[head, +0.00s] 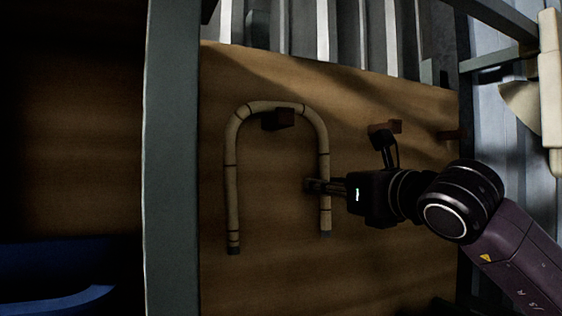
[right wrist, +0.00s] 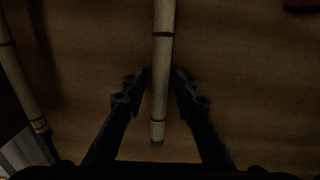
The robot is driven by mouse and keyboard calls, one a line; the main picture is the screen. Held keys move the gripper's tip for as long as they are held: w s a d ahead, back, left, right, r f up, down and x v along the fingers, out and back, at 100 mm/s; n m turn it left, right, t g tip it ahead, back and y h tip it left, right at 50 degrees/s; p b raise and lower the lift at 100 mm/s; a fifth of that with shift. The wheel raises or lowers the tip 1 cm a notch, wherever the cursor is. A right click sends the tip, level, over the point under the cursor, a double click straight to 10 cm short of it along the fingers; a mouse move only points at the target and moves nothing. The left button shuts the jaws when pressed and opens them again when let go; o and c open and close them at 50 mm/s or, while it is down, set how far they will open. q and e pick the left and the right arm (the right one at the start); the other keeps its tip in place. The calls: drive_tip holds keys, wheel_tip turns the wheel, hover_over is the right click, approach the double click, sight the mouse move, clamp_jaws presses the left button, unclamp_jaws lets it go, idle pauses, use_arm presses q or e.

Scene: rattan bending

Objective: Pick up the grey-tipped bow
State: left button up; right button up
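The grey-tipped bow (head: 232,180) is a pale U-shaped cane with dark bands and dark grey ends. In the head view its curve is at the top and both legs point down over a brown wooden board (head: 280,280). My right gripper (head: 316,186) comes in from the right across the lower part of the right leg. The other leg (right wrist: 20,85) is at the left. My left gripper is not in view.
A dark block (head: 279,120) sits inside the bow's curve. A grey metal beam (head: 171,160) borders the board on the left. The lower board is clear.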

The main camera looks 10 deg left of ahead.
clamp_jaws()
